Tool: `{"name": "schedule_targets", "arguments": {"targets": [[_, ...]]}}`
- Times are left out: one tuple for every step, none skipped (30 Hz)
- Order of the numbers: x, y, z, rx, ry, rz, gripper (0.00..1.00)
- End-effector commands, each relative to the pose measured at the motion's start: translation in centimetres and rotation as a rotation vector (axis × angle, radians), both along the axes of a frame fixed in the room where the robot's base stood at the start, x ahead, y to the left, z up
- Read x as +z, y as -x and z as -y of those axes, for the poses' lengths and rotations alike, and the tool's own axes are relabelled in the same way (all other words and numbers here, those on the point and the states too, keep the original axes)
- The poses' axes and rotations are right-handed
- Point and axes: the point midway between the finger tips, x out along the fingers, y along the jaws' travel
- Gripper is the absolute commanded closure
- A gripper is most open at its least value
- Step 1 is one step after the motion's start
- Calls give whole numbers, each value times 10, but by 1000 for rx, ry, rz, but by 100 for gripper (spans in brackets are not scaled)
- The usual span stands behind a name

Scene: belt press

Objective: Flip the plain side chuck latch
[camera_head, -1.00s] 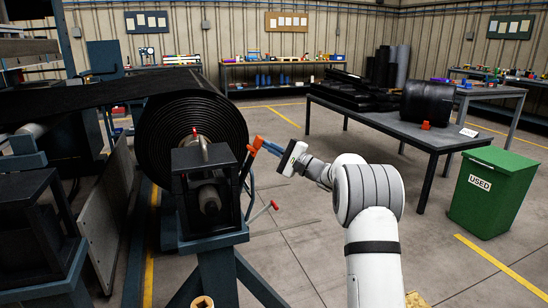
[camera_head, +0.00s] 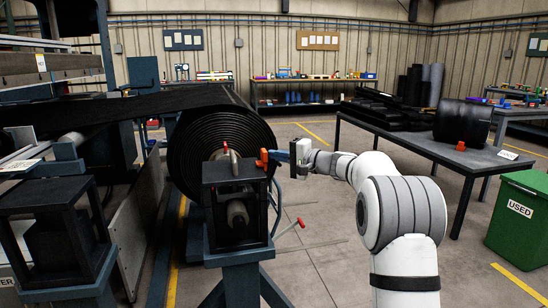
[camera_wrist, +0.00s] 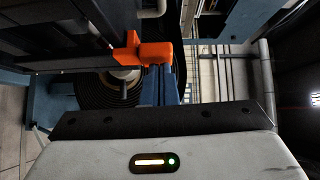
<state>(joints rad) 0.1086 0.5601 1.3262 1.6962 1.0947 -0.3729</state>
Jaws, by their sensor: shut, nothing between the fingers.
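An orange latch handle (camera_head: 262,159) sits at the right side of the black chuck housing (camera_head: 235,172), in front of the black belt roll (camera_head: 190,150). My gripper (camera_head: 282,156) reaches in from the right, its blue fingers together and empty, tips at the orange handle. In the wrist view the orange handle (camera_wrist: 140,52) lies across the ends of the shut blue fingers (camera_wrist: 162,88); I cannot tell whether they press on it. The round chuck end and roll show behind it, partly hidden by the handle and my gripper body.
A table (camera_head: 400,143) with black rolls and the green USED bin (camera_head: 521,222) stand to the right.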

Motion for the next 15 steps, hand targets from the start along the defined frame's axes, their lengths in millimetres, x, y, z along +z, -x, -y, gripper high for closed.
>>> {"name": "schedule_targets", "arguments": {"targets": [[0,2,-7,13,0,2,100],[1,2,-7,14,0,1,100],[1,2,-8,15,0,1,100],[0,2,-8,16,0,1,100],[1,2,-8,16,0,1,100],[1,2,-9,17,-1,1,100],[1,2,-9,17,-1,1,100],[1,2,-9,18,-1,1,100],[1,2,-9,18,-1,1,100],[1,2,-9,18,-1,1,100],[1,3,-9,18,-1,1,100],[1,2,-8,18,-1,1,100],[0,2,-6,19,-2,2,100],[0,2,-4,19,-2,2,100],[0,2,-1,19,-2,2,100]]}}
